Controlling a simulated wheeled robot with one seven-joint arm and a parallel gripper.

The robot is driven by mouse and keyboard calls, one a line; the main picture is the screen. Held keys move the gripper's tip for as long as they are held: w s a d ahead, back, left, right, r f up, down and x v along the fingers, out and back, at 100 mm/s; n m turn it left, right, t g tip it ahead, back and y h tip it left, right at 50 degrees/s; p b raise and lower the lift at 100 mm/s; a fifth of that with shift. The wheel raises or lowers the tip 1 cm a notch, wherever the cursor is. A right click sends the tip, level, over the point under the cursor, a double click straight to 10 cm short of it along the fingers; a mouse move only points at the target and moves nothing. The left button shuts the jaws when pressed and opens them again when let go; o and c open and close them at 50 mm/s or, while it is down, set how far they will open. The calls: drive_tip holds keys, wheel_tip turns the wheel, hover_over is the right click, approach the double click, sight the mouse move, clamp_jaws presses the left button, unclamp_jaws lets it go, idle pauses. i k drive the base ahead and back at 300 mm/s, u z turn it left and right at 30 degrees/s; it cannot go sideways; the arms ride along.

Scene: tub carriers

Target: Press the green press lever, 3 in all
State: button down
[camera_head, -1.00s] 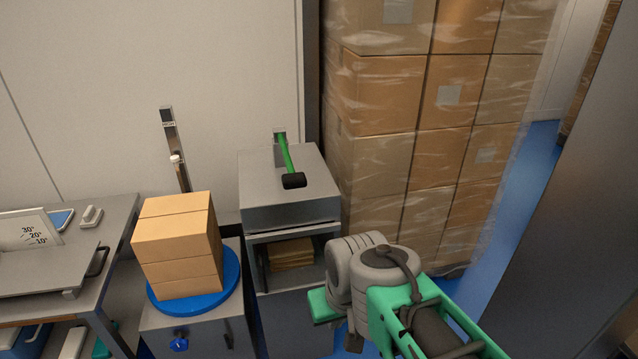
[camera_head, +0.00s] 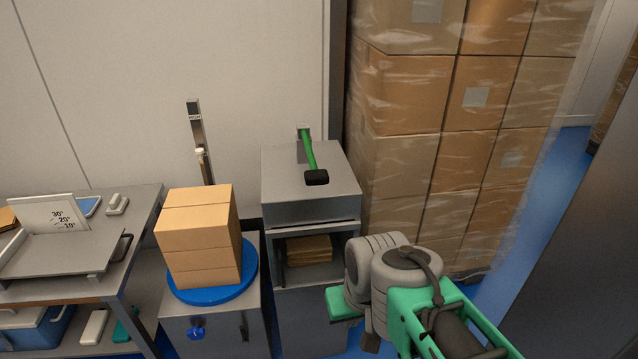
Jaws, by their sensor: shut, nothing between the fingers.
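The green press lever (camera_head: 309,150) rises from a slot at the back of a grey metal press box (camera_head: 282,195). Its arm slants toward me and ends in a black grip (camera_head: 316,177) above the box top. Below the box top is an open bay with a flat stack of brown cardboard (camera_head: 308,248). My arm, grey and green, reaches in from the lower right, in front of and right of the press. My gripper's fingers do not show; they are hidden or out of frame. Nothing of mine touches the lever.
Cartons (camera_head: 205,240) stand on a blue turntable (camera_head: 247,289) left of the press. Behind them is an upright metal post with a white knob (camera_head: 200,152). A steel bench (camera_head: 148,200) is at far left. Wrapped cartons (camera_head: 400,120) stand tall at right, close to my arm.

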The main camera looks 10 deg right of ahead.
sight(315, 177)
drive_tip(key=u, duration=0.6)
drive_tip(key=k, duration=0.65)
drive_tip(key=u, duration=0.6)
drive_tip(key=i, duration=1.45)
drive_tip(key=z, duration=0.75)
